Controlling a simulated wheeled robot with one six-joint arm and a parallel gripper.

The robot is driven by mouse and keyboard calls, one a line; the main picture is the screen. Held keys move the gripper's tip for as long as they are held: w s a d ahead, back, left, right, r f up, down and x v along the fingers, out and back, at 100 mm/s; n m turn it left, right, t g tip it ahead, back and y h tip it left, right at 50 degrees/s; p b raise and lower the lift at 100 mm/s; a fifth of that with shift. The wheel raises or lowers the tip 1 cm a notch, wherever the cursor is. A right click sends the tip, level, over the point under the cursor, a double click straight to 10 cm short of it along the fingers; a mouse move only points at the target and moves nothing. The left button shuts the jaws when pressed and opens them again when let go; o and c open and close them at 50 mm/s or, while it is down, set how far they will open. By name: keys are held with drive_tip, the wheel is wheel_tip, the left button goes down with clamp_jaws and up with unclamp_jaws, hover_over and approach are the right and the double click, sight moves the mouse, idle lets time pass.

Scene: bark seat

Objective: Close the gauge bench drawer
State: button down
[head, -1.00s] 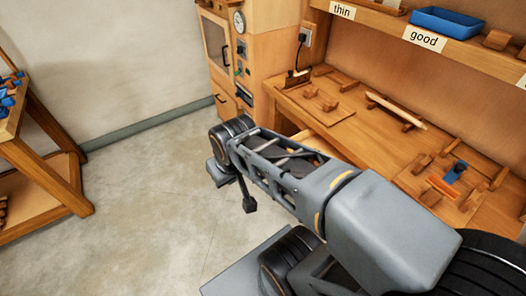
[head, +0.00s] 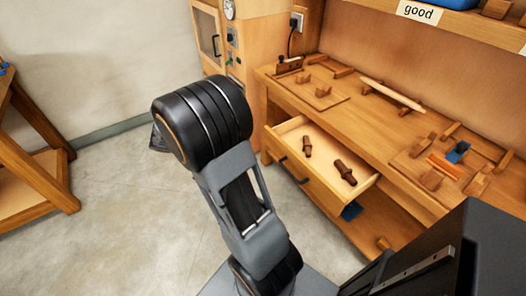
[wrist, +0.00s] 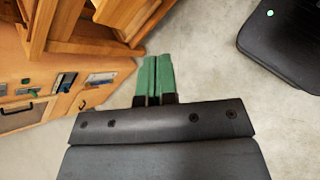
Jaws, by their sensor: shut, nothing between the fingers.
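The gauge bench (head: 292,94) stands at the right in the head view. Its drawer (head: 325,191) is pulled out, with dark handles on the front and two dark brown turned pieces (head: 344,172) lying inside. My arm stands to the left of the drawer, apart from it in the picture. My gripper (wrist: 154,78) shows in the wrist view with its green fingers together and nothing between them, above the floor. In the head view the fingers are hidden behind my wrist. I cannot tell the drawer apart in the wrist view.
A wooden cabinet (head: 262,40) with a gauge and switches stands beyond the bench; its panel (wrist: 38,85) also shows in the wrist view. A wooden rack (head: 40,185) stands at the left. A blue thing is below the drawer.

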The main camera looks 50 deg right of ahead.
drive_tip(key=w+d+f+n+g+h+b, duration=0.1)
drive_tip(key=w+d+f+n+h+b, duration=0.25)
drive_tip(key=d+f, duration=0.35)
drive_tip(key=w+d+f+n+h+b, duration=0.25)
drive_tip(key=d+f+n+h, duration=0.2)
drive_tip(key=f, duration=0.45)
approach(268, 139)
drive_tip(key=x, duration=0.7)
drive_tip(key=shift+s+d+b, duration=0.2)
drive_tip(key=shift+s+b, duration=0.05)
drive_tip(key=shift+b, duration=0.1)
drive_tip(key=shift+d, duration=0.1)
